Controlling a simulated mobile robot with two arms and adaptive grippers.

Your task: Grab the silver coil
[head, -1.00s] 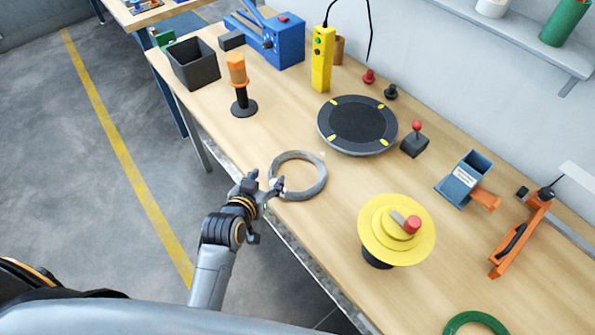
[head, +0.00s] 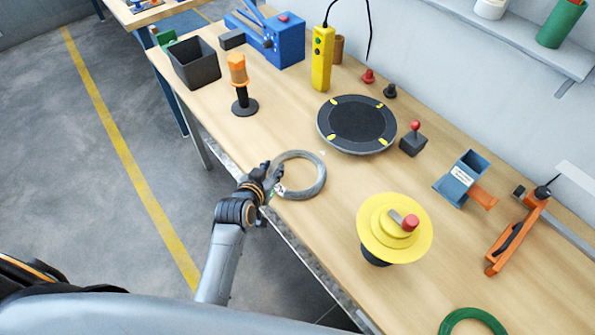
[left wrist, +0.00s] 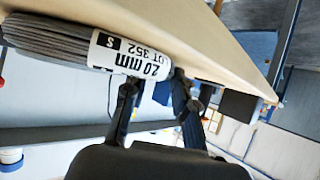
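The silver coil (head: 318,187) is a grey ring of wire lying flat on the workbench near its front edge. My left gripper (head: 271,177) is at the coil's left side, with its fingers close to the rim. In the left wrist view the coil (left wrist: 60,40) shows at upper left with a white label reading 2.0 mm, LOT 352. The fingers of the left gripper (left wrist: 155,88) are spread apart there, one overlapping the label's edge, the other by the coil's end. Contact cannot be made out. My right gripper is not in view.
A round dark turntable (head: 357,124) lies behind the coil. An orange-handled tool (head: 240,82) stands at left. Bench around the coil is clear.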

